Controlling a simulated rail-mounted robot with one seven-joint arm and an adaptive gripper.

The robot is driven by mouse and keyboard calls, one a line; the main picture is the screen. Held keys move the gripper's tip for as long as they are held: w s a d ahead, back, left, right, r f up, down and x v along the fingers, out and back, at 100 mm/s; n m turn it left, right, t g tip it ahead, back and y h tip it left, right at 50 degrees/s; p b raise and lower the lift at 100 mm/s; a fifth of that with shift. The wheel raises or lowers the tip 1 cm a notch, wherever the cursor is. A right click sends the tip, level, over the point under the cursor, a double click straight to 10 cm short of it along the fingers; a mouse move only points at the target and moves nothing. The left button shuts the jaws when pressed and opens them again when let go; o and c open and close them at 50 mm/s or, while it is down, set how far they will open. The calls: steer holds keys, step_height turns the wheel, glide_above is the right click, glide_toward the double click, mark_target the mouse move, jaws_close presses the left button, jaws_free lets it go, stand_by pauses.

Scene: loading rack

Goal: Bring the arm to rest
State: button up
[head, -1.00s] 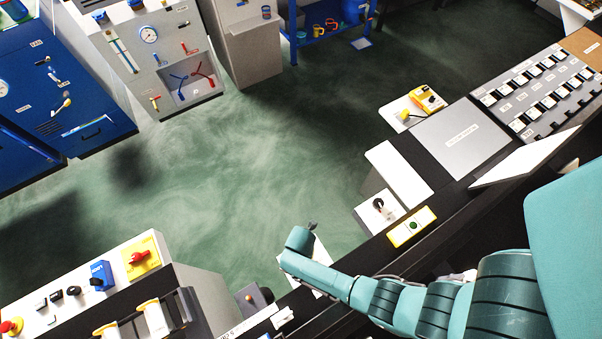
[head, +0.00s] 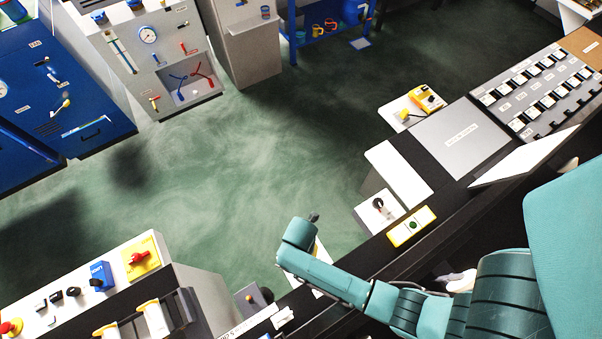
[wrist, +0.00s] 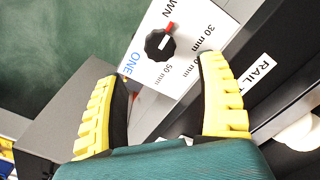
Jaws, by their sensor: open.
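My teal arm (head: 335,281) reaches from the lower right over the dark rail bench in the head view. Its outer end is above a white panel mostly hidden beneath it. My gripper (wrist: 164,70) shows in the wrist view with its two yellow-and-black fingers wide apart and nothing between them. A black dial (wrist: 159,45) with a red pointer sits on a white panel (wrist: 190,72) beyond the fingertips, marked "30 mm" and "50 mm". The fingers appear apart from the dial. The fingers cannot be made out in the head view.
A control box with a yellow-backed red switch (head: 139,257) stands at lower left. A white block (head: 399,174), a yellow button plate (head: 411,226) and a grey lid (head: 461,139) line the bench. Blue cabinets (head: 75,90) stand at upper left. The green floor between is clear.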

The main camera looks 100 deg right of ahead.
step_height(320, 180, up, 3)
steer(key=shift+f, duration=0.1)
stand_by(0.6)
